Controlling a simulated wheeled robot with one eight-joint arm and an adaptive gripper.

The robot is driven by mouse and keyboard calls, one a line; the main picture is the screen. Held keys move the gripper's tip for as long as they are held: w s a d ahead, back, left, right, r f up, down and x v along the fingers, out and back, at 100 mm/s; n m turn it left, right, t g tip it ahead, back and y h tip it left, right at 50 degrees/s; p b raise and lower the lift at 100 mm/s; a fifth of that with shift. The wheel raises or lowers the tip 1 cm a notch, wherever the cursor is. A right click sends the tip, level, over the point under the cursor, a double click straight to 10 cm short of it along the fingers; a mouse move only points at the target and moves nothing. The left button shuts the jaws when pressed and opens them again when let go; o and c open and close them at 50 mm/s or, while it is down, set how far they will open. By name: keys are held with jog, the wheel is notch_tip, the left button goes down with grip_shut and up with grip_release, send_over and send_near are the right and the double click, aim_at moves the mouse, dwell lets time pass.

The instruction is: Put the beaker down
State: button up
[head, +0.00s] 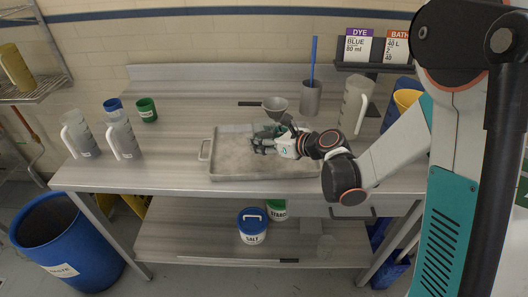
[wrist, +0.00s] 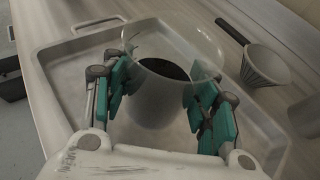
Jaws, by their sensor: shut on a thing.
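In the wrist view my gripper (wrist: 160,103) is shut on the beaker (wrist: 152,103), a clear, wide-mouthed vessel with dark content inside. Its green finger pads press on either side of it. The beaker is over the metal tray (wrist: 72,75); I cannot tell whether its base touches the tray. In the head view my gripper (head: 262,140) is over the tray (head: 265,176), and the beaker is mostly hidden behind the fingers.
A tall pitcher (head: 355,105) is at the right. Two jugs (head: 78,134) (head: 122,137), a blue cup and a green cup (head: 147,110) are at the left. Bench between is clear.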

jog(key=shift+f+b, duration=0.8)
jog(key=shift+f, duration=1.35)
jog(key=shift+f, duration=0.15)
jog(key=o, duration=1.2)
